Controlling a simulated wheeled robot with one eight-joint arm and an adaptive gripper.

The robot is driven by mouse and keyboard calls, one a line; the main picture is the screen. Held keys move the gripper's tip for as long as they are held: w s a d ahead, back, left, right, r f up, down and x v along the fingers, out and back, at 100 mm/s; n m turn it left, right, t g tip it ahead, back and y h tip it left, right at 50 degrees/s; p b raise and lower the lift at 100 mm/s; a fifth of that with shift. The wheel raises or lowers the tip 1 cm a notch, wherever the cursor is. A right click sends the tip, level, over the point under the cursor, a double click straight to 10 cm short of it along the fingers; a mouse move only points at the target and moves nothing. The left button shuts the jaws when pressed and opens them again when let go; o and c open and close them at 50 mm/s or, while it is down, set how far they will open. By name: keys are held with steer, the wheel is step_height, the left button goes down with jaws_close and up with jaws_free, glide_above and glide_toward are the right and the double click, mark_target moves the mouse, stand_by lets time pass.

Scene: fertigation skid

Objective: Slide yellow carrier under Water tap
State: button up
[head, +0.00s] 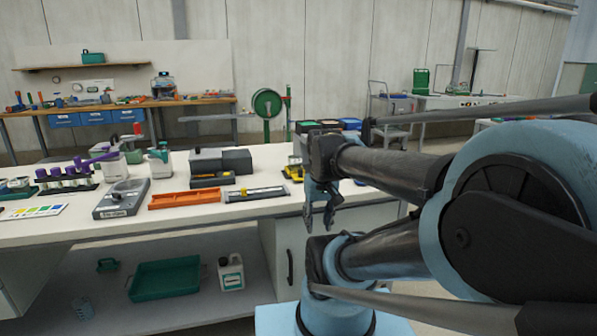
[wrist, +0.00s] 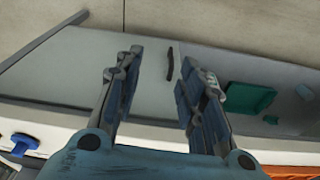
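A small yellow block (head: 243,193), which looks like the yellow carrier, sits on a dark and grey rail (head: 268,193) near the front edge of the white bench. It is left of the middle of the rail. I cannot make out a Water tap or its label; a grey and black box unit (head: 220,161) stands just behind the rail. My gripper (head: 319,222) hangs fingers-down to the right of the rail, apart from it. In the wrist view my gripper (wrist: 163,60) is open, with nothing between the fingers. The carrier does not show there.
An orange tray (head: 184,199) lies left of the rail, beside a grey scale-like device (head: 121,198). A yellow and black item (head: 293,172) stands at the bench's right. Below are a green tray (head: 165,278), a white jug (head: 231,273) and a cabinet handle (wrist: 170,63).

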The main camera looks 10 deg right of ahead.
steer(key=w+r+g, duration=0.1)
steer(key=w+r, duration=0.6)
steer(key=w, duration=0.4)
steer(key=w+r, duration=0.7)
steer(key=w, duration=0.4)
steer(key=w+r+g, duration=0.1)
steer(key=w+r, duration=0.6)
steer(key=w, duration=0.3)
steer(key=shift+n, duration=0.4)
steer(key=f, duration=1.7)
steer(key=shift+w+d+f, duration=0.1)
steer(key=shift+w+d, duration=0.05)
steer(key=shift+d, duration=0.1)
jaws_close()
